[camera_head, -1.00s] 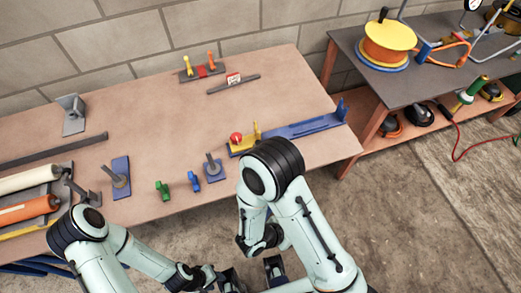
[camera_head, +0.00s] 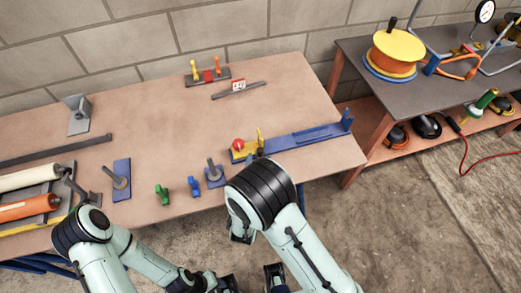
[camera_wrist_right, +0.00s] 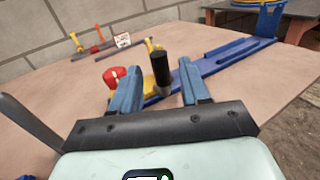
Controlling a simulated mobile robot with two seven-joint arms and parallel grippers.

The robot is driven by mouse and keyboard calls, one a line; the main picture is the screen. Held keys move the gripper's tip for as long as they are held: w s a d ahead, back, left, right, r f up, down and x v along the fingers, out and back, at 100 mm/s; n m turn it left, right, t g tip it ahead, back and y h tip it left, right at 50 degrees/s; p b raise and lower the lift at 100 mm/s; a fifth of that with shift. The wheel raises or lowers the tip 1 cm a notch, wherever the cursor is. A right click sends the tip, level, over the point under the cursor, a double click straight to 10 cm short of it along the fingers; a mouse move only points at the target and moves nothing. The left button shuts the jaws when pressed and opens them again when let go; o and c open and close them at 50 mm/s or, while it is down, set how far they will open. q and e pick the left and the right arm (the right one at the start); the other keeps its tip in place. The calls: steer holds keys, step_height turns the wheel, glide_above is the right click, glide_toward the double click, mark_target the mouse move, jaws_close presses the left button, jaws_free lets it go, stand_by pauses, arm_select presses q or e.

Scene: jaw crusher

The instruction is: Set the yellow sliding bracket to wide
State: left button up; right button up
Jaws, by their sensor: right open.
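The yellow sliding bracket (camera_head: 243,154) sits at the left end of a long blue rail (camera_head: 303,138) on the bench. It has a red knob (camera_head: 239,144) and a yellow upright (camera_head: 260,138). The red knob also shows in the right wrist view (camera_wrist_right: 113,76), where a black-topped post (camera_wrist_right: 160,69) stands beside it. My right gripper (camera_wrist_right: 160,75) is open, its blue fingers framing the post in that view; contact cannot be judged. In the head view my right arm hides its fingertips. My left arm is low at the left; its gripper's state is unclear.
A blue base with a grey post (camera_head: 213,173), a blue clip (camera_head: 194,186) and a green clip (camera_head: 162,194) stand left of the bracket. A small sign (camera_head: 238,86) stands behind. Rollers (camera_head: 28,207) lie at far left.

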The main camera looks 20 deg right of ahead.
mark_target(260, 152)
steer(key=shift+x, duration=2.1)
jaws_close()
steer(key=shift+s+a, duration=0.15)
steer(key=shift+a, duration=2.7)
jaws_free()
steer(key=shift+a, duration=0.1)
steer(key=b+v, duration=0.1)
steer(key=v, duration=1.2)
steer(key=shift+s, duration=0.2)
